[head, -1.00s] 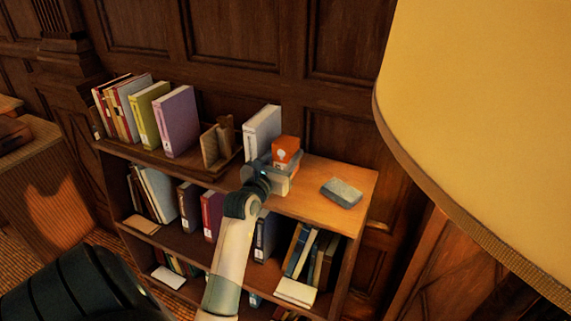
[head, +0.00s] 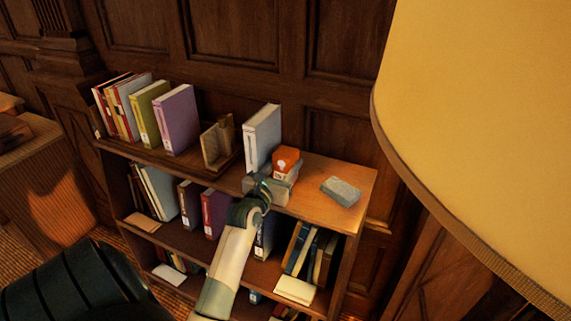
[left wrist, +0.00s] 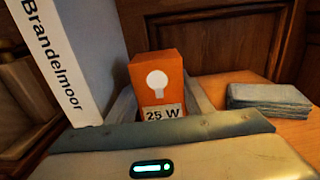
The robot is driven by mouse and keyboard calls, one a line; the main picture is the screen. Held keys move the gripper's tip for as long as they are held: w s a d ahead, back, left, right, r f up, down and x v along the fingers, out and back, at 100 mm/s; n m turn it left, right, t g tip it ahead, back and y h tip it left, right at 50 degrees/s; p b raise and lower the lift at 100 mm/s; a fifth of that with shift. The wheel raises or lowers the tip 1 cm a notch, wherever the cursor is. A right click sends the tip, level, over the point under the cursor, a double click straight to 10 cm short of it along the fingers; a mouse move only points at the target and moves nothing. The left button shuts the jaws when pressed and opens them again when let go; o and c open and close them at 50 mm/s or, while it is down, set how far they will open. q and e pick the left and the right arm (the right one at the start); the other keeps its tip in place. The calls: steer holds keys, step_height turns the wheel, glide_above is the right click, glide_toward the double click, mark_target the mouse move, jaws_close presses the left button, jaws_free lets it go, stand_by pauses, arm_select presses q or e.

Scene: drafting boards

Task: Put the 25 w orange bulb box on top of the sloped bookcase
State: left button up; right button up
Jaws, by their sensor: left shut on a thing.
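The orange 25 W bulb box (head: 287,156) is at the top of the bookcase (head: 318,172), just right of a white book. In the left wrist view the box (left wrist: 157,85) stands upright, its bulb picture and "25 W" label facing the camera. My left gripper (head: 277,178) is shut on the box, with a finger on either side. The gripper hides the box's lower part, so I cannot tell whether it touches the wooden top. My right gripper is not in view.
A white book (head: 262,138), labelled Brandelmoor in the wrist view, stands close left of the box. A grey-blue stack (head: 341,191) lies to the right, with bare wood between. A large yellow lampshade (head: 475,130) fills the right side.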

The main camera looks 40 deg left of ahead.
arm_select(q)
steer(key=shift+f, duration=0.15)
steer(key=o, duration=1.1)
steer(key=shift+s, duration=0.1)
steer(key=b+v, duration=0.3)
steer(key=v, duration=0.9)
steer(key=shift+r, duration=0.25)
